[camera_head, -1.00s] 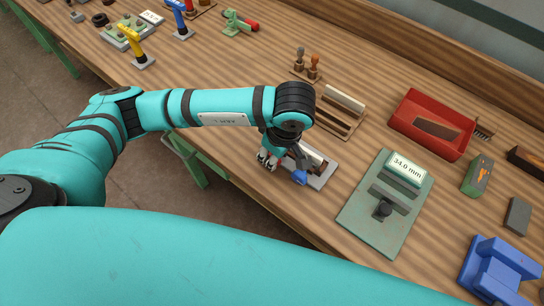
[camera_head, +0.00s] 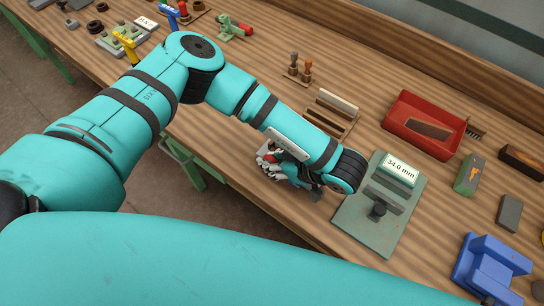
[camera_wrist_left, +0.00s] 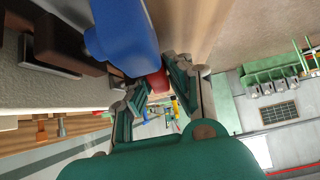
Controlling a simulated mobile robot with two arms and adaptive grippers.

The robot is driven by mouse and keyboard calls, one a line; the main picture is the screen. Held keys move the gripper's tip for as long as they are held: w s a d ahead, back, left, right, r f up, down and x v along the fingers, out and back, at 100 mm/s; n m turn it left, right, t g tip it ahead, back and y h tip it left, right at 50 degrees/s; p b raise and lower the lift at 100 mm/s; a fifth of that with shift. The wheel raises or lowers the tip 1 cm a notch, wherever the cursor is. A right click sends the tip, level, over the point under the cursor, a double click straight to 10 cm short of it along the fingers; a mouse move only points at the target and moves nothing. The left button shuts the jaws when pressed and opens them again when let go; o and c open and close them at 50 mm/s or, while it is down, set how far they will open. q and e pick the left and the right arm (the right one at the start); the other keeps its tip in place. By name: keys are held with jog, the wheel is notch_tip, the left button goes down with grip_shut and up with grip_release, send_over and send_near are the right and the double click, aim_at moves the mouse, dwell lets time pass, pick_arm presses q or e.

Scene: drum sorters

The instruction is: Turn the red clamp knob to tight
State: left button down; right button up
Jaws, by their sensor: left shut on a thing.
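The red clamp knob (camera_head: 268,158) shows as a small red patch at the front edge of the bench in the head view. Most of the clamp fixture is hidden under my arm in the head view. I cannot read the knob's turn. My right gripper is not in view.
Right of my wrist is a green plate with a gauge reading 34.0 mm (camera_head: 400,170). Behind are a red tray (camera_head: 398,122), a wooden rack (camera_head: 338,103) and stamps (camera_head: 306,72). A blue block fixture (camera_head: 488,268) stands at the right.

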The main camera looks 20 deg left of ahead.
pick_arm(q)
jog(key=shift+s+f, duration=0.15)
jog(key=shift+s, duration=0.05)
jog(key=c, duration=1.3)
grip_release()
jog(key=shift+s, duration=0.1)
jog(key=shift+o, duration=0.2)
jog(key=shift+d+r, duration=0.25)
jog(key=shift+r, duration=0.05)
jog(key=v, duration=1.1)
jog(key=shift+r, duration=0.1)
